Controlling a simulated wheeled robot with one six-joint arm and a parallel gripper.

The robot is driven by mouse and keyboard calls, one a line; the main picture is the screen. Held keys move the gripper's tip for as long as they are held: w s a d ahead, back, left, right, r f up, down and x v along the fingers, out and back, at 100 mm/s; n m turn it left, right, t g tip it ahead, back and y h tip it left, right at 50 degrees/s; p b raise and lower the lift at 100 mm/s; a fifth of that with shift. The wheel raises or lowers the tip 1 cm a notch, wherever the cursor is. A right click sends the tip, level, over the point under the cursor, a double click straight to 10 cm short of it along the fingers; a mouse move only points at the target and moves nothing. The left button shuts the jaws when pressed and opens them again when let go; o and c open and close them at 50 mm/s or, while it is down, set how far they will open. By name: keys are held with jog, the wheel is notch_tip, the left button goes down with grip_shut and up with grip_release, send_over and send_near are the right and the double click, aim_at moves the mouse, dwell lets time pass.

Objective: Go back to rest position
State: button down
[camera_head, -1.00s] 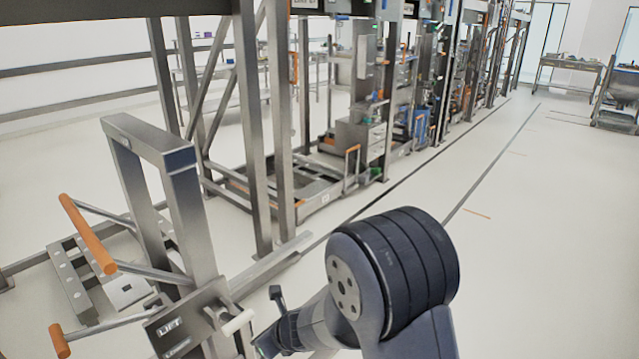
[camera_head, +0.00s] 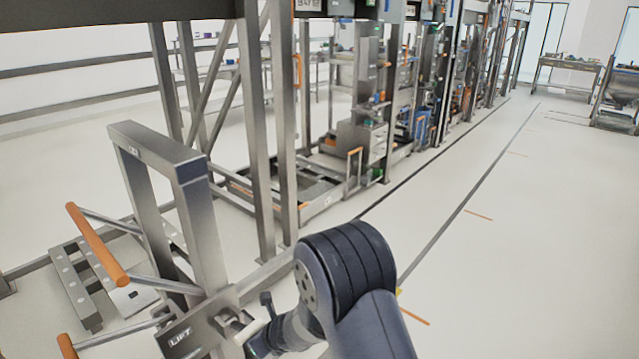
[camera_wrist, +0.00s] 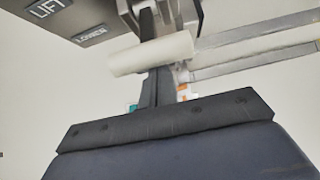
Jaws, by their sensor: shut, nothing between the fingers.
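My gripper (camera_wrist: 152,88) shows in the wrist view as dark, slim fingers pressed together above my dark wrist. A white cylindrical handle (camera_wrist: 152,54) crosses the picture in front of the fingers' upper part. I cannot tell whether they touch. The handle belongs to the lift's grey control plate, with "LIFT" and "LOWER" labels (camera_wrist: 91,36). In the head view, my arm reaches down to the plate (camera_head: 180,338) at the bottom, and my fingertips cannot be made out there.
A grey metal lift frame (camera_head: 160,143) with orange grips (camera_head: 97,243) stands close on the left. Steel posts and machine stations line the middle. Open pale floor (camera_head: 540,250) lies on the right.

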jog(key=s+d+f+t+y+b, duration=0.1)
jog(key=s+d+f+y+b, duration=0.1)
jog(key=f+b, duration=0.4)
jog(key=shift+s+d+t+b, duration=0.3)
jog(key=shift+s+d+b, duration=0.5)
jog(key=shift+b, duration=1.15)
jog(key=shift+w+d+f, duration=0.1)
jog(key=shift+w+d, duration=0.05)
jog(key=shift+d, duration=0.05)
